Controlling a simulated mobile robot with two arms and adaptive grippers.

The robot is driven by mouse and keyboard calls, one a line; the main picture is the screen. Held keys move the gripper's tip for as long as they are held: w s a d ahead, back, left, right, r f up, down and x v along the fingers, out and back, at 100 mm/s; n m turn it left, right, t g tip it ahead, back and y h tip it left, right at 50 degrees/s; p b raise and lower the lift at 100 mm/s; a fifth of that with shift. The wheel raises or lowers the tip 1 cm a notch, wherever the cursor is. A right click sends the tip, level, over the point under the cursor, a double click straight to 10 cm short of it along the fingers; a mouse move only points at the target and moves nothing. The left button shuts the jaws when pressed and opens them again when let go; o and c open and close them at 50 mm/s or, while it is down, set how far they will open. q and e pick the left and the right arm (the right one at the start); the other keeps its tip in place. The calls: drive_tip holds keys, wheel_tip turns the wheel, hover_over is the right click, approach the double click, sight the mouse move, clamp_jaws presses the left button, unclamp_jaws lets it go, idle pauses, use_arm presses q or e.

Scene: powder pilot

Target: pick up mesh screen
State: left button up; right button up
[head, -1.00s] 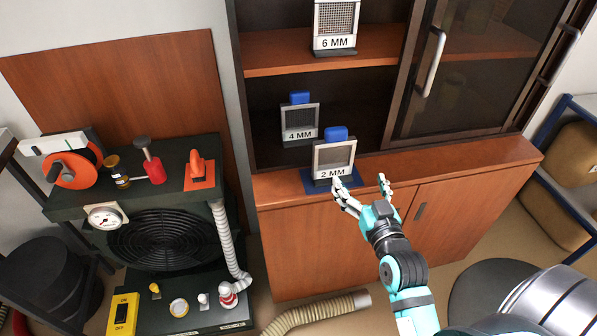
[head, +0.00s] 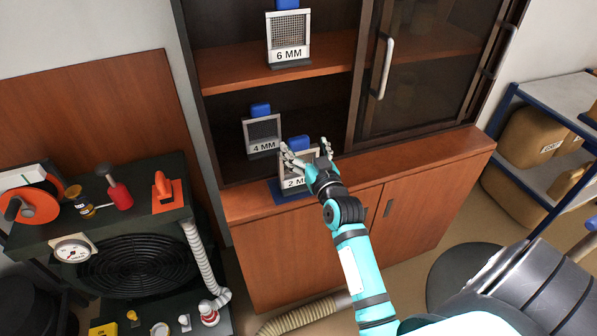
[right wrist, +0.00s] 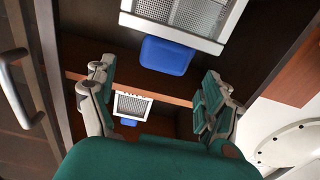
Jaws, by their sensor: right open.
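Three framed mesh screens with blue grips stand at the cabinet: the 2 MM screen (head: 290,182) in front on the ledge, the 4 MM screen (head: 262,133) behind it to the left, and the 6 MM screen (head: 288,38) on the upper shelf. My right gripper (head: 305,146) is open in front of the 2 MM screen and hides its right part. In the right wrist view a near mesh screen (right wrist: 185,15) with a blue grip (right wrist: 166,55) shows beyond the open fingers; its label is out of view. My left gripper is not in view.
A blue mat (head: 283,191) lies under the 2 MM screen. A glass door with a metal handle (head: 386,68) closes the cabinet's right side. A dark machine (head: 140,262) with a gauge and hose stands at the left. The ledge to the right (head: 420,155) is clear.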

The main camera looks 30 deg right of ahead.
sight(300, 141)
drive_tip(key=x, duration=0.4)
drive_tip(key=shift+w+a+f+p, duration=0.1)
drive_tip(key=shift+w+p, duration=0.2)
drive_tip(key=shift+s, duration=0.1)
drive_tip(key=shift+c, duration=0.4)
clamp_jaws()
drive_tip(key=shift+r, duration=0.2)
